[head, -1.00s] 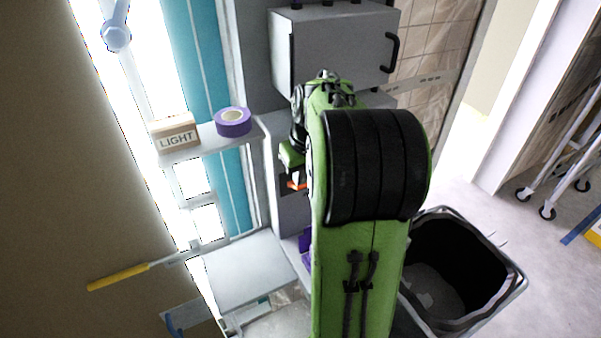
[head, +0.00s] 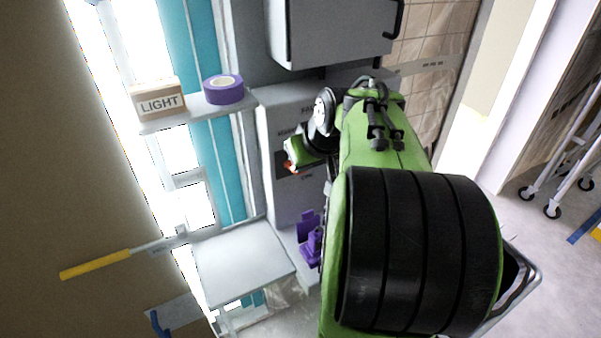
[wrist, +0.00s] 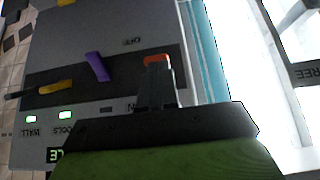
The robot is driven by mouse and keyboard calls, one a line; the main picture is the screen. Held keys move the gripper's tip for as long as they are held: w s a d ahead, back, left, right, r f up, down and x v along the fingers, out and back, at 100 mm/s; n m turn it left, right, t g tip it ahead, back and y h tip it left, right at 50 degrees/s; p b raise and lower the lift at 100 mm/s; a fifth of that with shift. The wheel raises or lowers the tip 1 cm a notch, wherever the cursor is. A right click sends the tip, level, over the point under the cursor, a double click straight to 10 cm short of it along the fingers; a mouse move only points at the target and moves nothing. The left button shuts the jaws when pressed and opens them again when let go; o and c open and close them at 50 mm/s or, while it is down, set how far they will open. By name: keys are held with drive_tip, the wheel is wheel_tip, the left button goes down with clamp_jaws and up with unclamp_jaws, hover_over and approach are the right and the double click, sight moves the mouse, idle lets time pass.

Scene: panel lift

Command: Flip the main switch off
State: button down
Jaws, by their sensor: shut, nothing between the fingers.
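The grey switch panel (head: 290,205) is on the wall, with partly covered lettering. A purple lever (wrist: 97,66) and a yellow lever (wrist: 57,87) stand on the band. I cannot tell for certain which lever is the main switch. My gripper (head: 291,168) is shut and empty at the panel front.
A grey cabinet (head: 335,30) hangs above the panel. A shelf holds a LIGHT box (head: 160,103) and purple tape (head: 223,89). A purple object (head: 310,240) stands below the panel, next to a pale board (head: 243,268). Green lights (wrist: 65,114) glow on the panel.

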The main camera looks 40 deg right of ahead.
drive_tip(key=t+b, duration=0.1)
drive_tip(key=b, duration=0.2)
drive_tip(key=s+f+t+h+b, duration=0.1)
drive_tip(key=t+b, duration=0.1)
drive_tip(key=b, duration=0.1)
drive_tip(key=shift+a+f+t, duration=0.15)
drive_tip(key=shift+t, duration=0.15)
drive_tip(key=shift+s, duration=0.1)
idle(0.4)
